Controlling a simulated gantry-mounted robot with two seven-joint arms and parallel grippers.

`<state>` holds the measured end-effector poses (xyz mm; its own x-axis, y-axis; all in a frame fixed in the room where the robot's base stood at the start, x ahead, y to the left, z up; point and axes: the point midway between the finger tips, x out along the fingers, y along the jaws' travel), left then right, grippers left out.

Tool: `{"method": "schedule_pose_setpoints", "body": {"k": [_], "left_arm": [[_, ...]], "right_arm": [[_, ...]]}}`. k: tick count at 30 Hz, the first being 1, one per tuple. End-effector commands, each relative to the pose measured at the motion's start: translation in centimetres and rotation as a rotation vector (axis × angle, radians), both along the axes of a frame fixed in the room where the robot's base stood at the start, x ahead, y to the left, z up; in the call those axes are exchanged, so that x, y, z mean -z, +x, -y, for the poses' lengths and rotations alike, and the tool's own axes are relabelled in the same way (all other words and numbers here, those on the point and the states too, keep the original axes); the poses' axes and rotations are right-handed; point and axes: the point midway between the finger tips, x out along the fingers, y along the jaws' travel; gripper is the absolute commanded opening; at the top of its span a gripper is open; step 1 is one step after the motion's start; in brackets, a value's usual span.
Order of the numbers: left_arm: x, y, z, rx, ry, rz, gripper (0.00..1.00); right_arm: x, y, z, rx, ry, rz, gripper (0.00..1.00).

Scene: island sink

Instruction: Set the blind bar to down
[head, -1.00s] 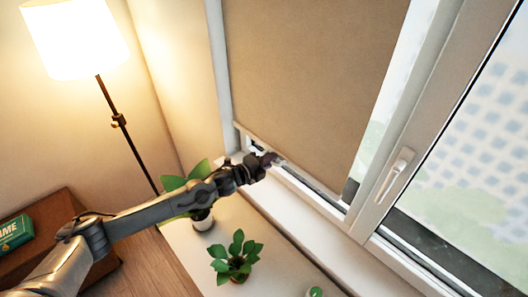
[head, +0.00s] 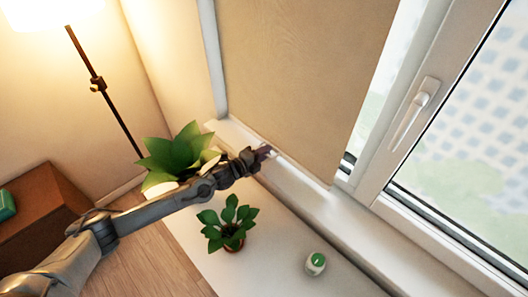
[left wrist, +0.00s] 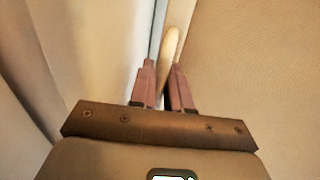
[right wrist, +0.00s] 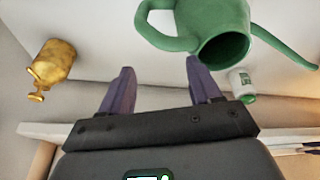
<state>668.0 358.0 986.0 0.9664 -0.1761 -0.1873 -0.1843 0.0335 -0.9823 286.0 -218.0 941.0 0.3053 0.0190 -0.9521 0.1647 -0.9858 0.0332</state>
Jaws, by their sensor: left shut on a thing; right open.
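The tan roller blind (head: 300,80) hangs over the left window pane in the head view, its lower edge close to the sill. The left gripper (head: 266,151) is at the blind's lower left edge. In the left wrist view, a pale bar end (left wrist: 172,42) lies between the fingers of the left gripper (left wrist: 165,66), with the blind fabric (left wrist: 260,60) to the right. The left gripper is shut on the blind bar. The bar itself is hard to make out in the head view. The right gripper (right wrist: 159,68) is open and empty in the right wrist view.
Two potted plants, a larger one (head: 178,155) and a smaller one (head: 229,221), stand near my left arm. A small green-and-white container (head: 315,263) is further right. The right wrist view shows a green watering can (right wrist: 221,40) and a golden spray bottle (right wrist: 54,62).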

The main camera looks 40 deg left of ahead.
Motion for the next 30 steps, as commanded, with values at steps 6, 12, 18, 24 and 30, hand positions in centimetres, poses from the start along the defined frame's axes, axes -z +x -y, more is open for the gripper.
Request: {"method": "schedule_pose_setpoints", "body": {"k": [6, 12, 18, 24, 30], "left_arm": [[0.9, -0.3, -0.2, -0.004, 0.005, -0.018, 0.0], [0.9, -0.2, -0.1, -0.003, 0.005, -0.017, 0.33], [0.7, -0.5, -0.2, -0.002, 0.004, -0.016, 0.33], [0.3, -2.5, -0.5, -0.001, 0.004, -0.016, 0.33], [-0.4, -5.7, -1.0, 0.001, 0.006, -0.016, 0.33]], "right_arm": [[0.0, 0.0, -0.1, 0.003, 0.004, 0.0, 0.63], [0.0, 0.0, -0.1, 0.002, 0.004, 0.001, 0.63], [0.0, 0.0, -0.1, 0.001, 0.003, 0.001, 0.63], [-0.3, 0.0, 0.1, -0.002, -0.003, 0.001, 0.63], [-0.5, 0.0, 0.1, -0.004, -0.006, 0.001, 0.63]]}}
